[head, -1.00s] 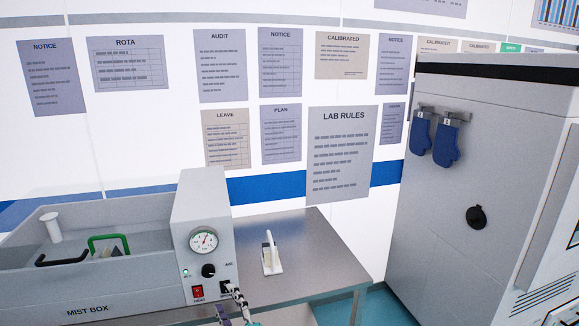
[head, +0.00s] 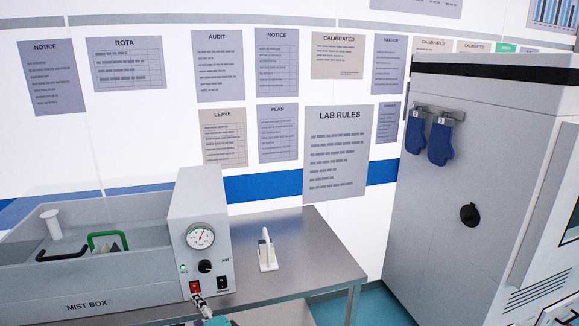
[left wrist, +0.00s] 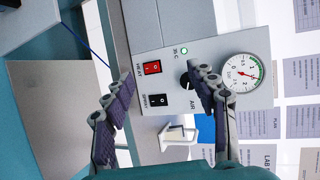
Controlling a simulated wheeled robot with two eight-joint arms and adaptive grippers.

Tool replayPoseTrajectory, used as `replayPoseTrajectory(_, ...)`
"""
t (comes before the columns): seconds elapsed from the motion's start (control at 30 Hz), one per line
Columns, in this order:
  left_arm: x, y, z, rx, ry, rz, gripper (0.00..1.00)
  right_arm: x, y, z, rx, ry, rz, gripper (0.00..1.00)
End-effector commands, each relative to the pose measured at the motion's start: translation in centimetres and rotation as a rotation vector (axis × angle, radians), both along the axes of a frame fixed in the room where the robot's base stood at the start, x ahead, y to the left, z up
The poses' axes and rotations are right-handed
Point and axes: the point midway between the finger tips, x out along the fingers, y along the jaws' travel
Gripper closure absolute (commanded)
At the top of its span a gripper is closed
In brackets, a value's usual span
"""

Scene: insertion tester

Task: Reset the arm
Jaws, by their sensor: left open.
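My left gripper (head: 199,302) is low in the head view, in front of the control panel just under the red HEAT switch (head: 196,286). In the left wrist view my left gripper (left wrist: 165,82) is open and empty. Its fingers spread in front of the panel, with the red switch (left wrist: 152,68) and the black SPRAY switch (left wrist: 155,100) showing between them. One fingertip overlaps the area by the AIR knob (left wrist: 186,80). I cannot tell whether a finger touches the panel. My right gripper is not in view.
The mist box (head: 110,285) is a grey tank holding a green handle (head: 107,239) and a white plunger-shaped piece (head: 50,224). A white stand (head: 267,255) is on the metal table (head: 310,250). A tall grey cabinet (head: 455,180) with blue mitts is at the right.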

Motion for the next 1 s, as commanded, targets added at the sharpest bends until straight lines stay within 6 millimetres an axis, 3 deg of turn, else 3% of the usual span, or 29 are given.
replayPoseTrajectory(0.13, -4.3, 1.5, -0.3, -0.29, 0.022, 0.069, 0.42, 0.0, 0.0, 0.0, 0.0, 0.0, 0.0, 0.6)
replayPoseTrajectory(0.27, -8.6, 1.3, -1.0, -0.568, 0.032, 0.139, 0.42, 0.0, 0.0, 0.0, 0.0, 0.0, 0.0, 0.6)
replayPoseTrajectory(0.5, -16.7, -1.8, -2.2, -1.064, 0.026, 0.28, 0.42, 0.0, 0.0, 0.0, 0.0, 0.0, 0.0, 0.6)
replayPoseTrajectory(0.6, -19.1, -3.5, -2.5, -1.227, 0.019, 0.326, 0.42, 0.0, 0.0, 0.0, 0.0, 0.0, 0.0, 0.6)
replayPoseTrajectory(0.8, -21.5, -5.6, -2.5, -1.402, 0.01, 0.376, 0.42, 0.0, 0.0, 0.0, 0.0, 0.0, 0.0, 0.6)
replayPoseTrajectory(1.0, -21.7, -5.9, -2.5, -1.425, 0.008, 0.382, 0.42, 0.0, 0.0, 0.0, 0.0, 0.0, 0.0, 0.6)
